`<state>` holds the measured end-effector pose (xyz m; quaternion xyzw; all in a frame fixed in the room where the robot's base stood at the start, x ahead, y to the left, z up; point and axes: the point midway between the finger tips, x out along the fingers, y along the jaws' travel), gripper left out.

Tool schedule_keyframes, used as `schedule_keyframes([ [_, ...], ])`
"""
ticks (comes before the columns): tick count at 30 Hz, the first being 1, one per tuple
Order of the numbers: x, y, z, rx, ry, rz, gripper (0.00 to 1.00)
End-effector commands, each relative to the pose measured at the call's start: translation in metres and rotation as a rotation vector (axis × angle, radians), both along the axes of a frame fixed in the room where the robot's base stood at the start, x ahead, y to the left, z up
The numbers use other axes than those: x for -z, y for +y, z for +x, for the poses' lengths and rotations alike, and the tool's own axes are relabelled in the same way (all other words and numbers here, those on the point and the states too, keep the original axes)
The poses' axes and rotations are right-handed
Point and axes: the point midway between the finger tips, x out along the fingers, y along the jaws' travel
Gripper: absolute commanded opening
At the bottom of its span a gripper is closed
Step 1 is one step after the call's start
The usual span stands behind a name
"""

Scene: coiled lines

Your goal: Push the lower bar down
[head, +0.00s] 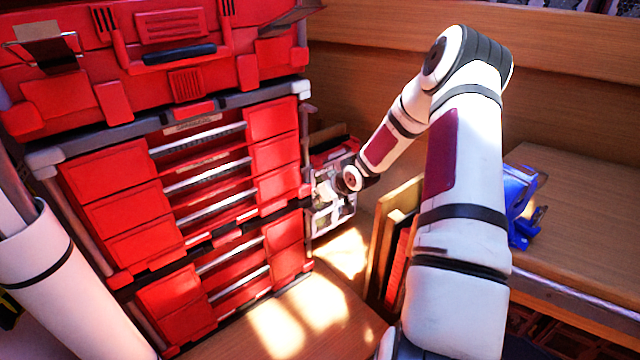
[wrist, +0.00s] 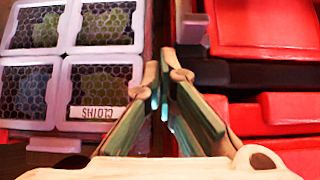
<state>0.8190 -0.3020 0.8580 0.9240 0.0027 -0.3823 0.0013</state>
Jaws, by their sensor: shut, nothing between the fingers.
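The red tool chest (head: 115,210) stands at the left in the head view, with several silver horizontal bars across its drawer fronts. The lowest bar (head: 243,282) lies near its base; I cannot tell which bar the task means. My gripper (wrist: 165,105) is shut and empty, its greenish fingers close together in the wrist view. They point at the dark gap between red box parts (wrist: 262,30) on the right and a white-framed case (wrist: 103,72) on the left. In the head view my gripper is small and partly hidden beside the chest's right side.
The white-framed case (head: 334,218) has mesh windows and stands right of the chest. Upright boards (head: 385,240) and a blue object (head: 522,200) are farther right, by a wooden bench (head: 580,215). Sunlit wooden floor (head: 300,310) is clear in front.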

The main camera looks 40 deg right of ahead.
Motion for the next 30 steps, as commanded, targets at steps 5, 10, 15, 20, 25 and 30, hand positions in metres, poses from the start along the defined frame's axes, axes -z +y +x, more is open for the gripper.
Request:
schedule_keyframes([
  [5, 0.000, 0.000, 0.000, 0.001, 0.000, -0.001, 0.00],
  [10, 0.002, 0.000, 0.000, 0.000, 0.000, 0.000, 0.00],
  [15, 0.023, 0.000, 0.001, -0.001, 0.002, 0.001, 0.00],
  [20, 0.029, 0.000, 0.000, -0.001, -0.001, -0.001, 0.00],
  [25, 0.028, 0.000, 0.000, -0.001, -0.001, -0.001, 0.00],
  [30, 0.023, -0.002, -0.003, 0.001, -0.001, -0.001, 0.00],
])
